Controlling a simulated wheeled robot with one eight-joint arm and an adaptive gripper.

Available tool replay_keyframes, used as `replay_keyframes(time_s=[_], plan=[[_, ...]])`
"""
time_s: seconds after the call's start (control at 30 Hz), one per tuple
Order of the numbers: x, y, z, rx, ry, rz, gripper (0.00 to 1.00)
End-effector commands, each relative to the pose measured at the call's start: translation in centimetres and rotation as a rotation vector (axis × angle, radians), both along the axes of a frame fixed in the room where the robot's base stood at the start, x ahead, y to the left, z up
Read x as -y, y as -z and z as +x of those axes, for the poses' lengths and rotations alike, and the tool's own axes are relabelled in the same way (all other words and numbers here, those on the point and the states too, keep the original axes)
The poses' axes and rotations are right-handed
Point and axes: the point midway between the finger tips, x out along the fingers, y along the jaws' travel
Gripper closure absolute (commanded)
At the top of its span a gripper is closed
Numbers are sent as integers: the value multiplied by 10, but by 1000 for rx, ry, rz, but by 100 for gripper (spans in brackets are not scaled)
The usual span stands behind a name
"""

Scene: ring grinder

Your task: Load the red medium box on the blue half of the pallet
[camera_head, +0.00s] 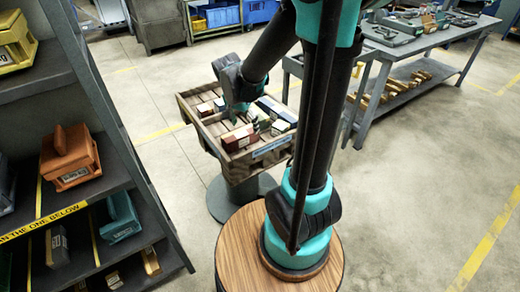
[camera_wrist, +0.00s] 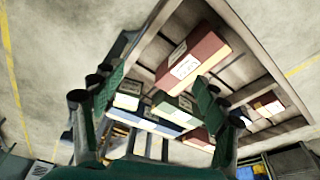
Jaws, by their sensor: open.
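A wooden compartment tray (camera_head: 184,106) on a round pedestal holds several boxes. A red box with a white label (camera_head: 238,138) lies at its near side. In the wrist view, a large red box (camera_wrist: 192,62) lies above and between my fingers, apart from them. A smaller red box (camera_wrist: 198,139) is partly hidden by my right finger, and a small red one (camera_wrist: 266,106) lies farther right. I cannot tell which red box is the medium one. My gripper (camera_head: 241,110) is over the tray; its fingers (camera_wrist: 158,98) are spread and empty. No pallet with a blue half is identifiable.
Green-and-white (camera_wrist: 174,106) and blue (camera_wrist: 150,124) boxes crowd the space near my fingers. A dark shelf with bins, including an orange bin (camera_head: 70,158), stands at left. A grey workbench (camera_head: 412,45) stands at back right. The right floor is clear.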

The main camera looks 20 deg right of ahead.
Motion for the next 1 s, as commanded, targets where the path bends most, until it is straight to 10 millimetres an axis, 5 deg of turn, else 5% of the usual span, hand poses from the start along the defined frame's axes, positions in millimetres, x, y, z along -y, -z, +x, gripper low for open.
replay_keyframes(time_s=[0.2,0.4,0.6,1.0], plan=[[27,12,-73,31,-394,22,27],[35,27,-120,85,-685,-7,27],[37,36,-139,113,-814,-36,27],[36,36,-139,115,-828,-39,27]])
